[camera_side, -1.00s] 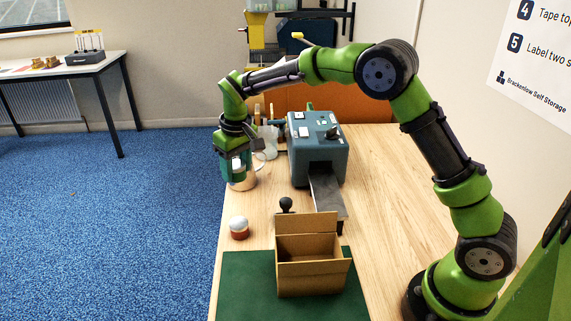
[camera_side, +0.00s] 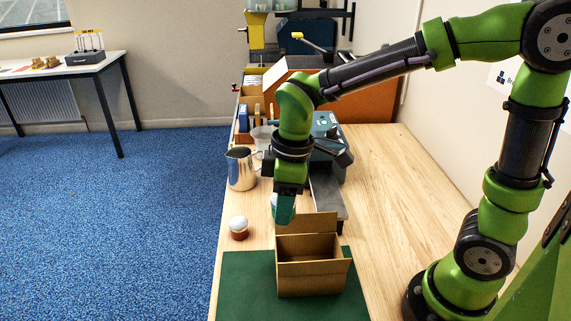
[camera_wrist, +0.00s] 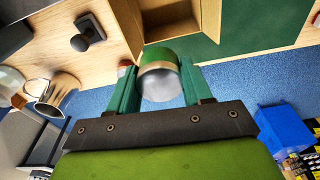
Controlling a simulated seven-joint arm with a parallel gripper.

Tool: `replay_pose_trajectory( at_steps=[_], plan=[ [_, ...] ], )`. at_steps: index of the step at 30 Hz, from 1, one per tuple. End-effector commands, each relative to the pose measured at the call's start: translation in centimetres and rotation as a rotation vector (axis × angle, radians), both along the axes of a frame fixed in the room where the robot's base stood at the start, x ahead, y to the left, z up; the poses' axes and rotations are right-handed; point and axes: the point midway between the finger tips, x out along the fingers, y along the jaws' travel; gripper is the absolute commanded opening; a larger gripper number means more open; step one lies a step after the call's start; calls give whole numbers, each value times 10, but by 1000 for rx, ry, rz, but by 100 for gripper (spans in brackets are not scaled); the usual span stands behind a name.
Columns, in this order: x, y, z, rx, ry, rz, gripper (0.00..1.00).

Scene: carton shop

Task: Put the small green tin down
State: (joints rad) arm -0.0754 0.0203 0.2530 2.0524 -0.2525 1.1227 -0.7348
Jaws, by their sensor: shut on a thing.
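My gripper (camera_side: 284,215) is shut on the small green tin (camera_wrist: 158,55), which has a tan stripe and a pale silver end. In the wrist view the tin sits between the two teal fingers of my gripper (camera_wrist: 160,82). In the side view the fingers mostly hide it. My gripper is above the table, just behind and left of the open carton (camera_side: 313,280). I cannot tell the exact height of the tin above the table.
A green mat (camera_side: 240,290) lies under the carton. A small red-brown pot with a white top (camera_side: 238,229) stands to the left. A metal pitcher (camera_side: 241,170) stands farther back. A black-knobbed stamp (camera_wrist: 87,34) shows in the wrist view. A blue-grey machine (camera_side: 325,125) is behind.

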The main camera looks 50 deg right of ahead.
Motion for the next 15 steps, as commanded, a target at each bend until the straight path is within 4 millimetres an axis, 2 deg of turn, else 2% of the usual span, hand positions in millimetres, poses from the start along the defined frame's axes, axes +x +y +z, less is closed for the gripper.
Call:
replay_pose_trajectory(
  at_steps=[3,5,7,15],
  plan=[
    [-25,0,-6,-1,0,72,18],
    [-32,0,-11,0,2,96,18],
    [-30,0,-26,0,6,92,18],
    [-29,0,-61,0,6,90,18]
  ],
)
